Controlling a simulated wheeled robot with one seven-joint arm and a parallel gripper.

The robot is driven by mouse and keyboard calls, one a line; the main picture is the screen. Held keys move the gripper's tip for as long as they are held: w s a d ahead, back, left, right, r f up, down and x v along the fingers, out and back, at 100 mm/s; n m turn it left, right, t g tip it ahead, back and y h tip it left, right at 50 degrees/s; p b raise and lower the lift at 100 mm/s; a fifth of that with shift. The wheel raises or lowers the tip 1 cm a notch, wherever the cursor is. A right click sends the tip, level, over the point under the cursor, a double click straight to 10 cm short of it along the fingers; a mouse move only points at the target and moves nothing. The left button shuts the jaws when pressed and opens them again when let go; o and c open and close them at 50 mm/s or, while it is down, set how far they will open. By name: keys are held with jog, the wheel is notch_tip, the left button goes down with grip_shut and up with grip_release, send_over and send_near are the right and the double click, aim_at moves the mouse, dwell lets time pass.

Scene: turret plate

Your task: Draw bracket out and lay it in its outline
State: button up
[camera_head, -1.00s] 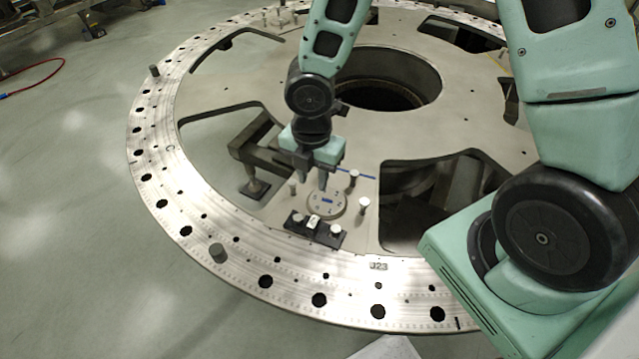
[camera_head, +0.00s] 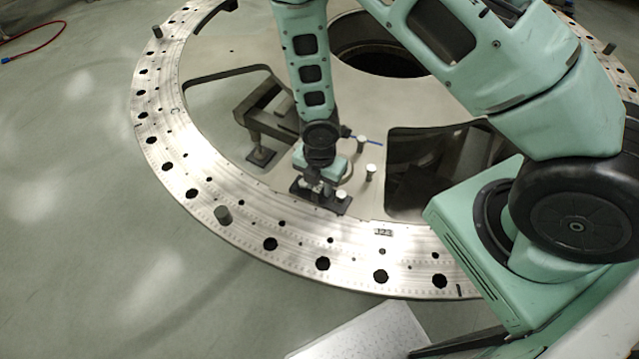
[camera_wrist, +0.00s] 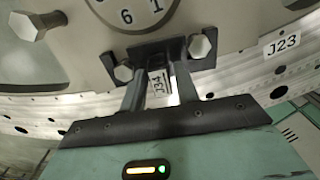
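The bracket is a black bar (camera_head: 338,205) on the turret plate, just inside the shiny ring. In the wrist view the black bracket (camera_wrist: 205,62) carries a hex bolt near each end and a pale upright part with a printed label (camera_wrist: 158,84) between them. My gripper (camera_head: 320,188) is down at the bracket. In the wrist view its two fingers (camera_wrist: 164,72) stand apart, one on each side of the labelled part. Finger contact cannot be made out. The bracket's outline cannot be made out.
A numbered round dial (camera_wrist: 130,10) lies just behind the bracket. Posts stand nearby, one at the right (camera_head: 370,172). Large cut-outs open in the plate at left (camera_head: 225,95) and right. A pale flat panel (camera_head: 365,335) lies at the bottom edge. A J23 tag (camera_head: 383,232) marks the ring.

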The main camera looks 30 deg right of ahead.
jog(key=shift+f, duration=0.4)
grip_shut()
jog(key=shift+a, duration=0.15)
jog(key=shift+s+a+r, duration=0.1)
jog(key=shift+s+a, duration=0.2)
jog(key=shift+a, duration=0.1)
jog(key=shift+s+a+r+b, duration=0.1)
jog(key=shift+s+a+b, duration=0.3)
jog(key=shift+s+a, duration=0.3)
jog(key=shift+s+a+b, duration=0.4)
jog(key=shift+s+a, duration=0.1)
jog(key=shift+a, duration=0.35)
